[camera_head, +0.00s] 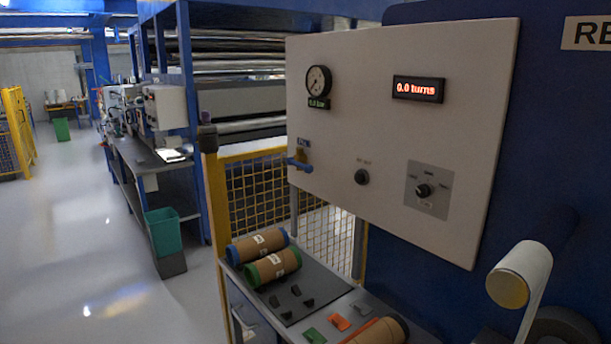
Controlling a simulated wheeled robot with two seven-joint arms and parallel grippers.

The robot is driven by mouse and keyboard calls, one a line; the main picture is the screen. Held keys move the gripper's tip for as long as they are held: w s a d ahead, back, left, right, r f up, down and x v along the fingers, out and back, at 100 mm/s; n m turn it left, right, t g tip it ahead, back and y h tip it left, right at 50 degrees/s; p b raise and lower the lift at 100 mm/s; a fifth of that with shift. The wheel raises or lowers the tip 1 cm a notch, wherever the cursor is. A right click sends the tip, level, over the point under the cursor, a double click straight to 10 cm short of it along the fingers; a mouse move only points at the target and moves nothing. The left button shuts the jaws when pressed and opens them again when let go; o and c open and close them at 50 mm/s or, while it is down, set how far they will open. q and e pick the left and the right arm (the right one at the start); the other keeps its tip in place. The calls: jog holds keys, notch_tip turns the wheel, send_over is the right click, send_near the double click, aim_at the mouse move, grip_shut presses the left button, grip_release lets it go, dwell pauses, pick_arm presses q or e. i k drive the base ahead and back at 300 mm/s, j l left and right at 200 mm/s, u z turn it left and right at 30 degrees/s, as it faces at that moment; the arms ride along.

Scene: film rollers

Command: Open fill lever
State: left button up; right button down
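The fill lever (300,164) is a blue handle on a small brass-coloured valve, at the lower left of a light control panel (400,110). The handle lies about level, and a small blue label sits above it. A round gauge (318,81) is above the lever, with a green readout of 0.0 bar below it. Neither of my grippers shows in the head view.
The panel also has a red "0.0 turns" display (418,89), a black knob (362,177) and a rotary switch (424,190). Below, a bench (325,297) holds several rolls and small parts. A yellow mesh fence (257,187) stands behind. Open floor lies left.

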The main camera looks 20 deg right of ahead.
aim_at(308, 168)
jog(key=i+j+z, duration=0.15)
jog(key=i+j, duration=0.15)
jog(key=i+j+z, duration=0.35)
jog(key=i+j, duration=0.15)
jog(key=j, duration=0.25)
jog(key=i+j+z, duration=0.2)
jog(key=j, duration=0.2)
jog(key=i+j+z, duration=0.2)
jog(key=i+j, duration=0.15)
jog(key=j, duration=0.3)
jog(key=i+j+z, duration=0.1)
jog(key=j, duration=0.25)
jog(key=i+j+z, duration=0.1)
jog(key=i+j, duration=0.15)
jog(key=i+j+z, duration=0.1)
jog(key=j, duration=0.4)
jog(key=i+j, duration=0.1)
jog(key=j, duration=0.2)
jog(key=i+j, duration=0.1)
jog(key=j, duration=0.2)
